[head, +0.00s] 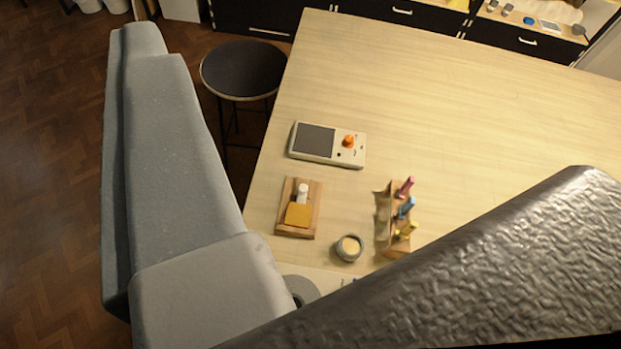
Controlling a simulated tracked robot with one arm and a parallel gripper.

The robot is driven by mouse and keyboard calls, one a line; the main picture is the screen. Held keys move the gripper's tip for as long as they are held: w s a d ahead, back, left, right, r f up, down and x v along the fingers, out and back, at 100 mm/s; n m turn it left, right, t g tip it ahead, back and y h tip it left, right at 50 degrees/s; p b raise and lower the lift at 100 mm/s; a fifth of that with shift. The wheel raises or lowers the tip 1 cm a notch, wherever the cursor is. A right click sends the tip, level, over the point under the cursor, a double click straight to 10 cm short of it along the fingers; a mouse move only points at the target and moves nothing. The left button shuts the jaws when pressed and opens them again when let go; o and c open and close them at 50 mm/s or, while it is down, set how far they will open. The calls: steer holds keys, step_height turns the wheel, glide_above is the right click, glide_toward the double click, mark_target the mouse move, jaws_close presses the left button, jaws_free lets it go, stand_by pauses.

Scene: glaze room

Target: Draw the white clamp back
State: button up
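A small wooden board (311,223) lies near the left edge of the table. On it are an amber-yellow block (298,215) and a short white upright piece (303,190) just behind the block, which looks like the white clamp. The piece seems to touch or nearly touch the block; I cannot tell which. No gripper fingertips can be made out in the head view. My arm's large grey and dark parts fill the left side and the lower right and hide part of the table.
Behind the board is a pale device (353,157) with an orange knob. To its right are a small round pot (349,247) and a wooden rack (384,218) with pink, blue and yellow handles. A stool (243,70) stands left of the table (470,120). The table's far right is clear.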

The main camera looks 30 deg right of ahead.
steer(key=shift+o, duration=0.7)
steer(key=n+g+y+p, duration=0.1)
steer(key=n+g, duration=0.1)
steer(key=g, duration=0.9)
glide_above(303, 187)
steer(key=s+d, duration=0.1)
steer(key=s, duration=0.5)
step_height(303, 187, down, 42)
steer(key=p+x, duration=0.1)
steer(key=x, duration=1.2)
steer(key=shift+w+d, duration=0.15)
